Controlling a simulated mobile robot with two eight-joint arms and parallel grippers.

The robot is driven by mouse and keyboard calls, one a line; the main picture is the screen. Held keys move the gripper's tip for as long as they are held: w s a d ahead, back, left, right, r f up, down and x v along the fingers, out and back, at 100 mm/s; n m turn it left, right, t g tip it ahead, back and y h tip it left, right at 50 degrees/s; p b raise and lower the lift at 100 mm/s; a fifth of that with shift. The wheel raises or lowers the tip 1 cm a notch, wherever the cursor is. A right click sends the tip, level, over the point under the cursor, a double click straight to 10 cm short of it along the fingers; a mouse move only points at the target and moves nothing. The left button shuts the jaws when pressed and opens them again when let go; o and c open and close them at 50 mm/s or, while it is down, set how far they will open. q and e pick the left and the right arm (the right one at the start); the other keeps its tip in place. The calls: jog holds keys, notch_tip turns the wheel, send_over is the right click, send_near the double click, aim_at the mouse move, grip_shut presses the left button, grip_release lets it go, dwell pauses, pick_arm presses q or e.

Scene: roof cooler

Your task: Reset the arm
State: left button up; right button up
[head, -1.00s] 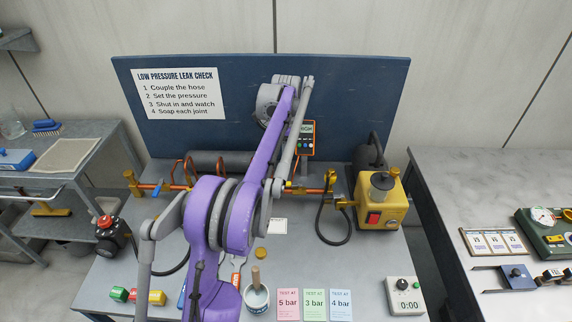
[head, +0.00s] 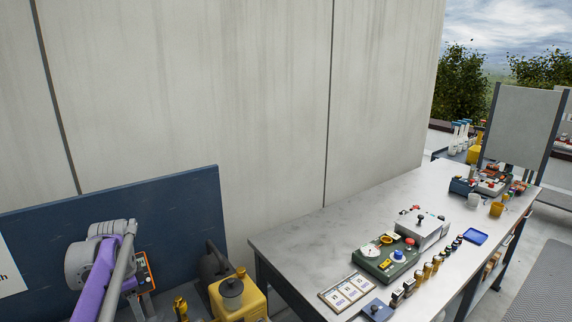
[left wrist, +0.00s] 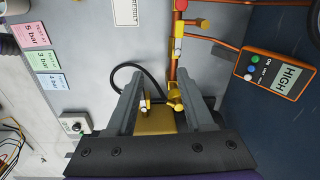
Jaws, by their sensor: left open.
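My left arm is purple and grey and reaches up at the lower left of the head view; its gripper is hidden there behind the wrist. In the left wrist view my left gripper (left wrist: 163,80) is open, its two grey fingers apart with nothing held between them. Beyond the fingers are a yellow pump unit (left wrist: 155,122), a black hose (left wrist: 122,72) and an orange pipe with brass fittings. The yellow unit also shows in the head view (head: 242,302), right of my arm. My right gripper is in neither view.
An orange meter (left wrist: 275,72) reading HIGH is beside the pipe, near the blue backboard (head: 185,205). Pink, green and blue cards and a timer (left wrist: 75,125) lie on the bench. A pale side bench (head: 290,245) holds a green gauge box (head: 385,262) and several small items.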

pick_arm(q)
jog(key=s+d+f+n+t, duration=0.1)
jog(key=s+d+n, duration=0.1)
jog(key=s+d, duration=0.5)
jog(key=s+d+f+n+t, duration=0.1)
jog(key=s+d+n, duration=0.25)
jog(key=d, duration=0.55)
jog(key=s+d+f+n+t, duration=0.1)
jog(key=s+d+f, duration=0.3)
jog(key=s, duration=0.2)
jog(key=s+d+f+n+t, duration=0.1)
jog(key=s+d+f+n, duration=0.1)
jog(key=s+d+f, duration=0.2)
jog(key=s, duration=0.3)
jog(key=shift+t, duration=0.3)
jog(key=shift+a, duration=0.1)
jog(key=shift+c, duration=0.3)
